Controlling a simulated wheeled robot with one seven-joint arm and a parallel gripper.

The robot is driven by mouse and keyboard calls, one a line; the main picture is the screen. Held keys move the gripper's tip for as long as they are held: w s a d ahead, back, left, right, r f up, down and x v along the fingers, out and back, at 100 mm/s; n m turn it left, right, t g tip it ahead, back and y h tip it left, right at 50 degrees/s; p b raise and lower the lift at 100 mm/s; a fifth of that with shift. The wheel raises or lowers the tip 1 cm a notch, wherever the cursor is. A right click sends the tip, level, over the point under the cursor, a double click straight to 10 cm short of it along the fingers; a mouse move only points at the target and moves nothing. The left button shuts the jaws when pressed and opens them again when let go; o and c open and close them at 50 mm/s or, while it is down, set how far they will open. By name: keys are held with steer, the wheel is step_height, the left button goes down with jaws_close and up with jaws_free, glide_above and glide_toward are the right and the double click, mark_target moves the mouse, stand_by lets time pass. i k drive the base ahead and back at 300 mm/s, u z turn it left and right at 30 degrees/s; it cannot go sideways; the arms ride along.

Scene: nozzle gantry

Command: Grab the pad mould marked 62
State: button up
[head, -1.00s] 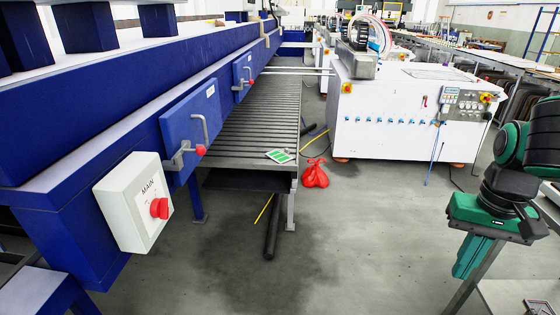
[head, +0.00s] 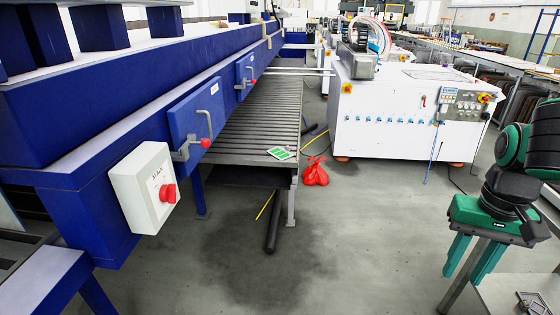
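I see no pad mould with a readable 62 in the head view. A small dark item (head: 532,301) lies on a grey metal surface (head: 498,296) at the bottom right corner; it is too small and cut off to identify. My gripper (head: 465,276) is at the right, green, with its two fingers pointing down and apart.
A blue machine with a white switch box (head: 142,192) and red knob fills the left. A slatted table (head: 252,118) runs beside it, with a green-and-white card (head: 281,153) on it. A red bag (head: 315,172) lies on the floor. A white cabinet (head: 400,115) stands behind.

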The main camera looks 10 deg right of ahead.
mark_target(279, 153)
steer(key=u, duration=0.05)
steer(key=k, duration=0.3)
steer(key=z, duration=0.6)
steer(key=i, duration=2.3)
steer(key=u, duration=1)
steer(key=i, duration=1)
steer(key=u, duration=0.7)
